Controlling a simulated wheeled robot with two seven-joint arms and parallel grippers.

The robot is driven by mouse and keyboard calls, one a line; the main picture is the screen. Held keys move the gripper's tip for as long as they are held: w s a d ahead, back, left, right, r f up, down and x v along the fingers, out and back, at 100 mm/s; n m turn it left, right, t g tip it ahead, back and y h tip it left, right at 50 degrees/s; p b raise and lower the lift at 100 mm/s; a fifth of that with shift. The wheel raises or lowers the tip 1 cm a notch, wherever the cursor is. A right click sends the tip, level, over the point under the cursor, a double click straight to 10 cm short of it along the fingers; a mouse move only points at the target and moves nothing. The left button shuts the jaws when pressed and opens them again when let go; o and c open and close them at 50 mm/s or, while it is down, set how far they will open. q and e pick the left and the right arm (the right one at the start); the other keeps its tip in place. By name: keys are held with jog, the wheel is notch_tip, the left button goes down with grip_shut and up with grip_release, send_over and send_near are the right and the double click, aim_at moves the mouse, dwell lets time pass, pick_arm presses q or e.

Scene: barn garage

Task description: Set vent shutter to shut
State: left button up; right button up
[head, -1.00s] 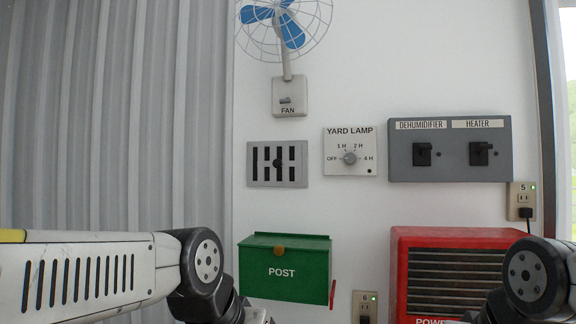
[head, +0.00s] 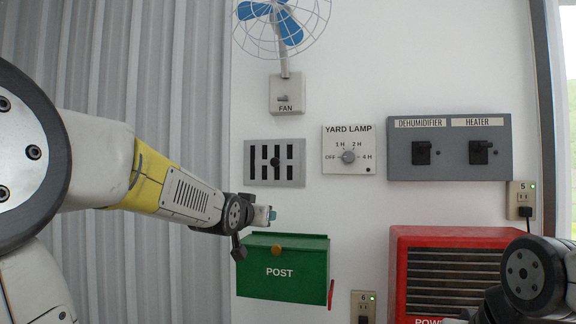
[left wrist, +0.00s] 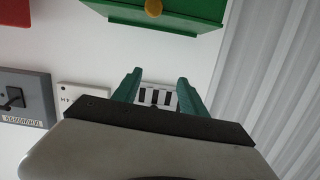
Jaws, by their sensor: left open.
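The vent shutter (head: 293,180) is a grey wall plate with several dark upright slots and a small black knob (head: 276,162) near its middle. My left gripper (head: 272,214) is just below the plate and above the green box, apart from the knob, its small fingers barely showing. In the left wrist view the teal fingers (left wrist: 159,78) are spread and empty.
A green POST box (head: 283,287) is right below my left gripper. The fan (head: 288,95) hangs above the vent. The yard lamp dial (head: 349,152) and the dehumidifier and heater panel (head: 450,172) are to its right. A red heater-like unit (head: 398,270) is lower right.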

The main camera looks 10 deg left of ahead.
aim_at(274, 163)
pick_arm(q)
jog(key=w+r+m+t+h, duration=0.1)
jog(key=w+r+t, duration=0.1)
jog(key=w+r, duration=0.2)
jog(key=w+r+m+t, duration=0.1)
jog(key=w+r+t, duration=0.1)
jog(key=w+r, duration=0.3)
jog(key=w+r+m+t+h, duration=0.1)
jog(key=w+r, duration=0.3)
jog(key=w, duration=0.4)
jog(key=shift+w+a+r+t+h, duration=0.2)
jog(key=shift+w+a+t+h, duration=0.1)
jog(key=shift+t, duration=0.3)
grip_shut()
dwell(0.3)
